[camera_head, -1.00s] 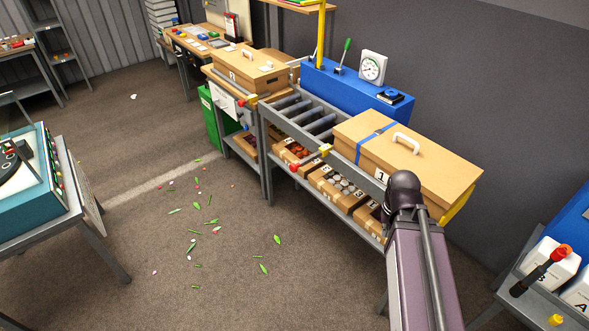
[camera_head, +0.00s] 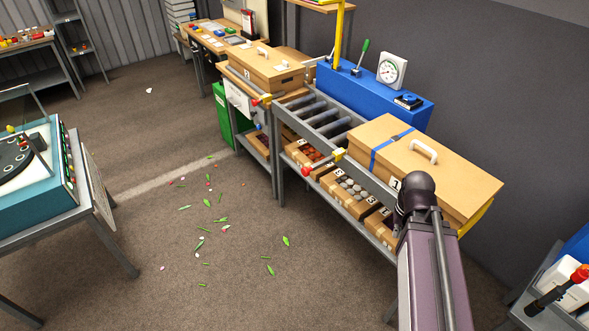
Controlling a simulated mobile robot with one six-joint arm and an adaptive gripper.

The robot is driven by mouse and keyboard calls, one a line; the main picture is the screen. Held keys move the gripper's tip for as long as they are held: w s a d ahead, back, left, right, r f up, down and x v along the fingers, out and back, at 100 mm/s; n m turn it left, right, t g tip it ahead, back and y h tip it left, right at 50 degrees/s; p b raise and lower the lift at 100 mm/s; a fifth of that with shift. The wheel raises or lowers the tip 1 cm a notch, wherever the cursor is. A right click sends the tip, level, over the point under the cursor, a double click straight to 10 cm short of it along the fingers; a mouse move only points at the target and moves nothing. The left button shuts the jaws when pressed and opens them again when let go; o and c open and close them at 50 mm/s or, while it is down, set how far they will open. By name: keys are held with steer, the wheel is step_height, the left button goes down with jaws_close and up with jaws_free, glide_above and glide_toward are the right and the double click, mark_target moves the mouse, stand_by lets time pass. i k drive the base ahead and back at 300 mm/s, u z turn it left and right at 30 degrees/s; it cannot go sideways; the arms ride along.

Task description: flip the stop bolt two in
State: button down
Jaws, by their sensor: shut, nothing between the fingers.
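Two red-knobbed stop bolts with yellow blocks show along the roller bench. One bolt (camera_head: 262,100) is at the left end, below the lidded cardboard box (camera_head: 265,66) with a small number label. The other bolt (camera_head: 322,164) is on the front rail near the strapped cardboard box (camera_head: 425,165) marked 1, with its red knob sticking out to the front left. I cannot read a number on either bolt. My arm rises at the lower right, in front of the strapped box's near corner. My gripper is not in view.
The roller conveyor (camera_head: 322,118) between the boxes is bare. Numbered parts cartons (camera_head: 352,190) sit on the shelf below. A blue housing (camera_head: 370,92) with a dial stands behind. A teal machine (camera_head: 35,190) is at left. The floor between holds scattered leaves and petals.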

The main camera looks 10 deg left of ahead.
mark_target(306, 172)
steer(key=i, duration=0.85)
steer(key=z, duration=0.05)
